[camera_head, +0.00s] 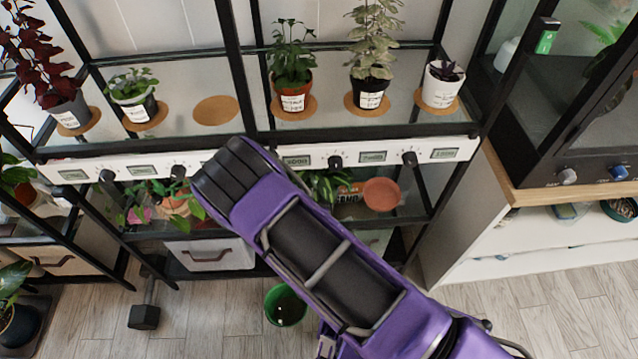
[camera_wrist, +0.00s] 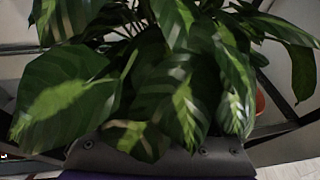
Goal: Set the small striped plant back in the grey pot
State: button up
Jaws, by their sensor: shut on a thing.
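In the wrist view, the striped plant (camera_wrist: 185,100) fills most of the picture, its broad dark green leaves marked with pale bands. My gripper (camera_wrist: 160,158) shows as a grey body at the bottom edge. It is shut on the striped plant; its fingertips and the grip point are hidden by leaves. In the head view, striped leaves (camera_head: 324,184) show on the lower level beside my purple arm, which hides the gripper. I cannot make out an empty grey pot; a grey pot (camera_head: 71,113) on the upper shelf holds a dark red plant.
Potted plants stand on cork mats on the upper glass shelf; one mat (camera_head: 215,110) is bare. A terracotta dish (camera_head: 381,194) lies right of the striped leaves. Black frame posts and a white control rail surround the lower level.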

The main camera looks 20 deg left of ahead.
aim_at(319, 178)
jog(key=w, duration=0.2)
jog(key=w+a, duration=0.1)
jog(key=w, duration=0.1)
jog(key=shift+a, duration=0.1)
jog(key=shift+w+a+f+b, duration=0.1)
jog(key=shift+w+f+b, duration=0.15)
jog(key=shift+f, duration=0.6)
jog(key=shift+w+a+f+b, duration=0.15)
jog(key=shift+f+b, duration=0.2)
jog(key=shift+f, duration=0.5)
jog(key=shift+d, duration=0.1)
jog(key=shift+f+b, duration=0.45)
jog(key=shift+f, duration=0.2)
jog(key=o, duration=1.3)
jog(key=shift+r, duration=0.1)
